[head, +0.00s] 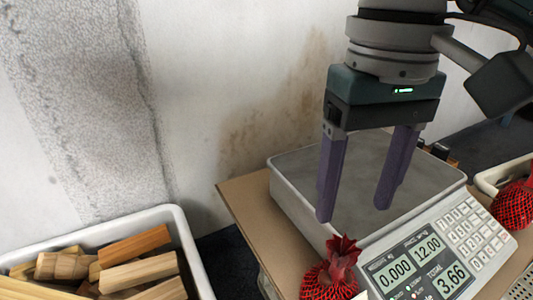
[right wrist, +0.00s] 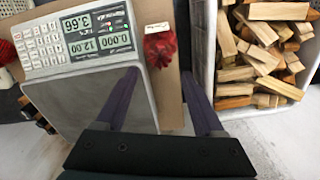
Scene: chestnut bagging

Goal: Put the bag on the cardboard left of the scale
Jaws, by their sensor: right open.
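A red mesh bag (head: 333,273) with a gathered top stands on the brown cardboard (head: 247,207), at the front left corner of the scale (head: 292,178). The bag also shows in the right wrist view (right wrist: 160,48), beside a small pale tag. The scale's plate is empty and its display reads 0.000, 12.00 and 3.66. My right gripper (head: 354,212) is open and empty, its purple fingers pointing down above the scale's left part, behind the bag and apart from it. The fingers also show in the right wrist view (right wrist: 159,74). My left gripper is out of view.
A white crate (head: 188,235) of wooden blocks stands left of the cardboard, with a dark gap between. A stained wall (head: 230,90) rises behind. The cardboard left of the scale is a narrow bare strip.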

